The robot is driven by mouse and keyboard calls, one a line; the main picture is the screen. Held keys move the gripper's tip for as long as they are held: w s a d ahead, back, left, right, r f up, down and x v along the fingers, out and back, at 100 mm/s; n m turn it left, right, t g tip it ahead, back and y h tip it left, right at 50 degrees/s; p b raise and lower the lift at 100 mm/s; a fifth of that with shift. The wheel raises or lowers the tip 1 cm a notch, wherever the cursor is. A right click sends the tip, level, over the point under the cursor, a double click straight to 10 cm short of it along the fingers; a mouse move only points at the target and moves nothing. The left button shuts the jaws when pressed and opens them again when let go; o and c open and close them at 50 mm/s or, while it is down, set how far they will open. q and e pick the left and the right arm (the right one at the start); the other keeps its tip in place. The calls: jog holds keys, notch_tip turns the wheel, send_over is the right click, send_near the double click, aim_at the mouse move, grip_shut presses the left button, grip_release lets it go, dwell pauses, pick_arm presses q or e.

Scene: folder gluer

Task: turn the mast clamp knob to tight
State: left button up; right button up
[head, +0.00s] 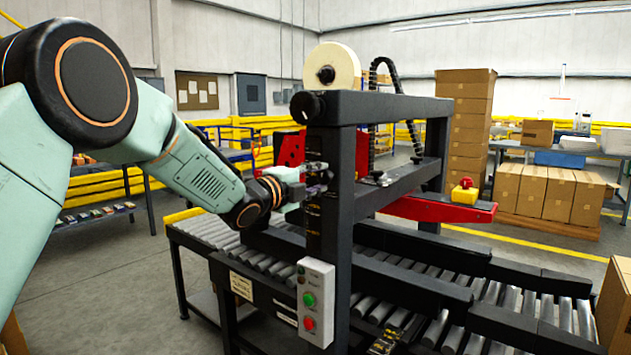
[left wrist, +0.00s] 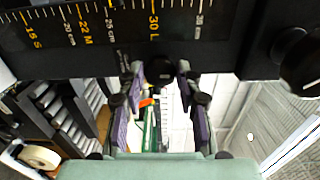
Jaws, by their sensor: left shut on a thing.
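The mast (head: 328,215) is a dark upright post of the machine frame. In the left wrist view its face (left wrist: 95,35) carries a yellow and white scale, with marks such as 22 M and 30 L. A small black knob (left wrist: 160,70) stands at the mast's edge near the 30 L mark. My left gripper (left wrist: 157,84) is shut on this knob, with a purple-padded finger at each side. In the head view my left gripper (head: 316,178) reaches the mast from the left, and the knob's setting cannot be read. My right gripper is not in view.
A larger black knob (head: 307,106) sits on top of the mast. A control box (head: 316,302) with green and red buttons hangs low on the mast. Roller conveyors (head: 375,275) run below. A red arm (head: 437,208) with a yellow block lies to the right.

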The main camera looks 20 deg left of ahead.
pick_arm(q)
jog(key=shift+r, duration=0.15)
jog(key=o, duration=1.2)
jog(key=shift+d, duration=0.1)
jog(key=shift+c, duration=0.2)
jog(key=v, duration=1.2)
